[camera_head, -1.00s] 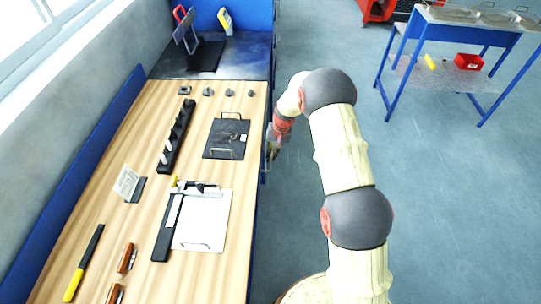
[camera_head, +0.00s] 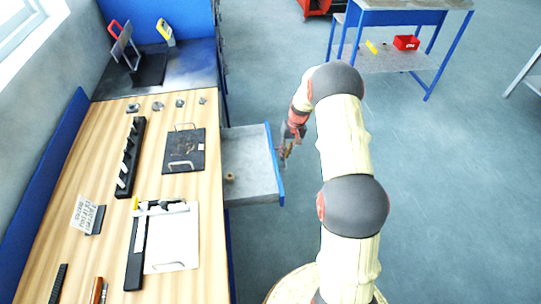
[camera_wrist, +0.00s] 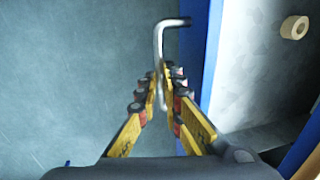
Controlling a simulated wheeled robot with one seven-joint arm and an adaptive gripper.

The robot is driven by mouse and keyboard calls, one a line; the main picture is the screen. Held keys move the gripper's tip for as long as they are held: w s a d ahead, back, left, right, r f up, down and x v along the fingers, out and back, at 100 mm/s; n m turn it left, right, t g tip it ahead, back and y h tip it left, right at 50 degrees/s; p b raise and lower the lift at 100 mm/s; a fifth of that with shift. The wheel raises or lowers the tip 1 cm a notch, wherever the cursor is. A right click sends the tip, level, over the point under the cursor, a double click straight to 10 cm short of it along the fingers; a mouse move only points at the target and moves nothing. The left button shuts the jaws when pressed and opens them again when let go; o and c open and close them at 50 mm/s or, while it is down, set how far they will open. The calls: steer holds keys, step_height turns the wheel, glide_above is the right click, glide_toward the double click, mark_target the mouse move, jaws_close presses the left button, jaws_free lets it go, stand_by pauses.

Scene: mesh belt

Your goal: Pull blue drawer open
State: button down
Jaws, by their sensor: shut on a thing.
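The blue drawer (camera_head: 275,165) stands out from the right side of the wooden workbench, with a grey inside and a blue front. A small tan roll lies in it, and the roll also shows in the wrist view (camera_wrist: 294,28). My gripper (camera_head: 285,150) is at the outer face of the drawer front. In the wrist view my gripper (camera_wrist: 159,78) is shut on the metal drawer handle (camera_wrist: 161,42), its two yellow fingers on either side of the bar. The drawer front's blue edge (camera_wrist: 214,60) runs beside the right finger.
The workbench top (camera_head: 110,235) holds a black plate (camera_head: 184,150), a white board (camera_head: 172,238) and a black rack (camera_head: 130,155). A blue table (camera_head: 400,18) with a red bin (camera_head: 406,42) stands at the back right. The floor right of my arm is clear.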

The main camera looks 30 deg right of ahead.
steer(key=shift+s+d, duration=0.25)
steer(key=shift+d, duration=0.55)
steer(key=shift+s+d, duration=0.25)
steer(key=shift+d, duration=0.55)
steer(key=c, duration=1.9)
jaws_free()
steer(key=shift+r, duration=0.1)
steer(key=r, duration=0.3)
steer(key=d+r, duration=0.1)
steer(key=r, duration=0.3)
steer(key=d+r, duration=0.1)
steer(key=r, duration=0.3)
steer(key=shift+s+d+r, duration=0.1)
steer(key=shift+s+r, duration=0.15)
steer(key=shift+s, duration=0.1)
